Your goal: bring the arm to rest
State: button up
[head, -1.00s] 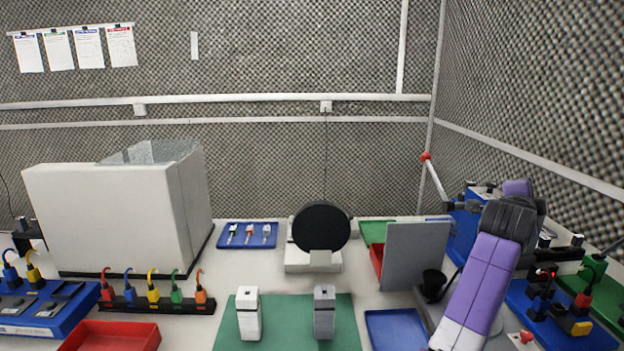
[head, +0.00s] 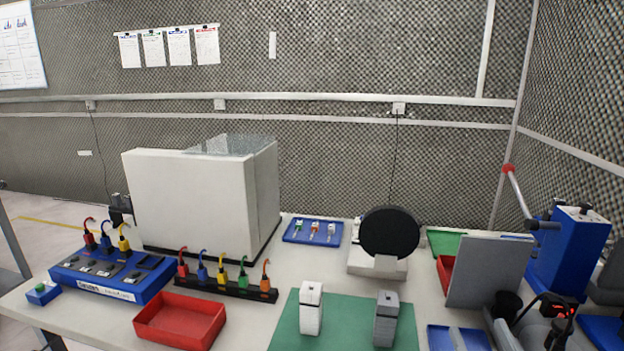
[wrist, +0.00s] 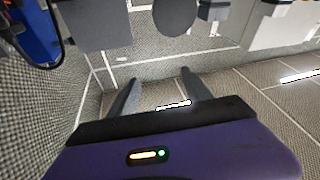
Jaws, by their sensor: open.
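My gripper (wrist: 158,92) shows in the wrist view with its two dark fingers spread apart and nothing between them. Beyond the fingers are the patterned foam wall and pale light strips. The wrist view appears upside down, with bench items hanging along its top edge. In the head view my gripper is not visible. Only dark parts, possibly of my arm, show at the lower right edge, and I cannot tell their pose.
The bench holds a white box (head: 195,205), a red tray (head: 180,322), a green mat (head: 345,340) with two upright blocks, a black disc (head: 389,233), a grey panel (head: 488,270) and a blue lever press (head: 572,255). Floor shows at the left.

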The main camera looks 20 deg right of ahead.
jog(key=s+a+f+g+y, duration=0.1)
jog(key=s+a+f+y, duration=0.1)
jog(key=s+a+f, duration=0.2)
jog(key=s+a+f+n+g+y, duration=0.1)
jog(key=s+a+f, duration=0.3)
jog(key=s+a, duration=0.4)
jog(key=s+a+f+g+y, duration=0.3)
jog(key=s+a, duration=0.3)
jog(key=s, duration=0.5)
jog(key=shift+s+f+n+y, duration=0.3)
jog(key=shift+s+f+y, duration=0.05)
jog(key=shift+f+y, duration=0.15)
jog(key=shift+a, duration=0.1)
